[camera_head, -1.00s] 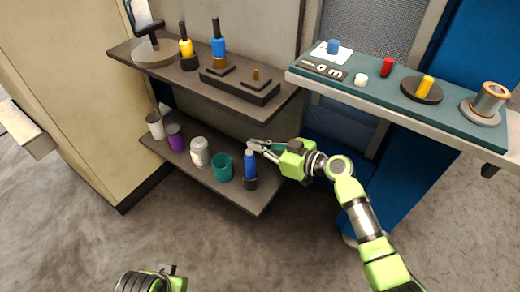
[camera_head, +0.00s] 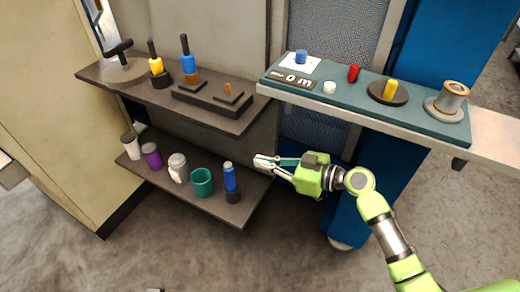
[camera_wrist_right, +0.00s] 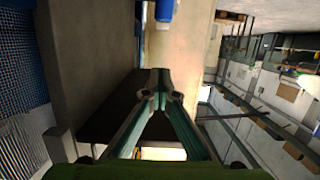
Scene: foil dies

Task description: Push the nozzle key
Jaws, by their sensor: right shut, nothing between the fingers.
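I cannot tell for sure which piece is the nozzle key. Candidates on the teal-topped shelf are a blue cap on a white plate (camera_head: 301,57), a small white knob (camera_head: 329,88), a red cylinder (camera_head: 353,73) and a yellow peg on a dark disc (camera_head: 390,90). A dark T-handle (camera_head: 119,48) stands on a round base on the upper brown shelf. My right gripper (camera_head: 262,163) is shut and empty, below the teal shelf and just right of a blue bottle (camera_head: 230,177). Its shut fingers show in the wrist view (camera_wrist_right: 158,88).
The lower shelf (camera_head: 238,216) also holds a teal cup (camera_head: 202,183) and white and purple jars. The upper brown shelf (camera_head: 90,76) carries yellow and blue bottles and a dark block (camera_head: 212,98). A metal spool (camera_head: 449,99) stands at the teal shelf's right end.

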